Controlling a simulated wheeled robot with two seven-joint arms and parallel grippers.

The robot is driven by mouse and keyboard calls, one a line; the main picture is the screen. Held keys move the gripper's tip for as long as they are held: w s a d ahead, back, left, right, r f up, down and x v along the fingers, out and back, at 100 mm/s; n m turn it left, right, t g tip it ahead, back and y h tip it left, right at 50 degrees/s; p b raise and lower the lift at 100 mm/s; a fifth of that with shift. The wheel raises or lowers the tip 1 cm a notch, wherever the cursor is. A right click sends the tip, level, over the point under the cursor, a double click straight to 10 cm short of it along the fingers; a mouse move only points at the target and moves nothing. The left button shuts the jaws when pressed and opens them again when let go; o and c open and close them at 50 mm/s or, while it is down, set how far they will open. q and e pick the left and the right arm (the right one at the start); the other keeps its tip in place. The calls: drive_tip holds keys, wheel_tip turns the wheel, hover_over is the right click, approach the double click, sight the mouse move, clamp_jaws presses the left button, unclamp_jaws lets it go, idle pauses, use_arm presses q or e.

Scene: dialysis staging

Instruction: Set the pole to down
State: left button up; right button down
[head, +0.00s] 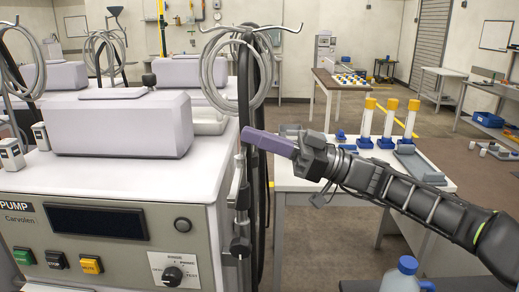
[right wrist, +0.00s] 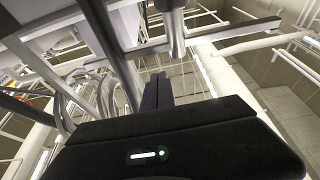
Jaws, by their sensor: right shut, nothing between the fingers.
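The pole (head: 243,88) stands upright at the right side of the front pump machine (head: 120,122). It has curved hooks at its top, with a coil of grey tubing (head: 222,72) hanging from them. Darker fittings show along its lower part. My right gripper (head: 248,136) comes in from the right, with its purple fingers shut and empty. Its tips are by the pole at about mid-height; I cannot tell whether they touch it. In the right wrist view the shut fingers (right wrist: 157,92) point toward metal bars and tubing. My left gripper is out of view.
A white table (head: 300,178) behind my right arm holds several yellow-capped cylinders (head: 366,118) and a grey tray. More pump machines with coiled tubing stand at the back left. A blue-capped bottle (head: 407,272) is at the bottom right. Open floor lies beyond the table.

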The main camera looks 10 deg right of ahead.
drive_tip(key=r+b+v, duration=0.1)
drive_tip(key=b+v, duration=0.2)
drive_tip(key=v, duration=0.7)
drive_tip(key=shift+d, duration=0.15)
drive_tip(key=shift+s+f, duration=0.1)
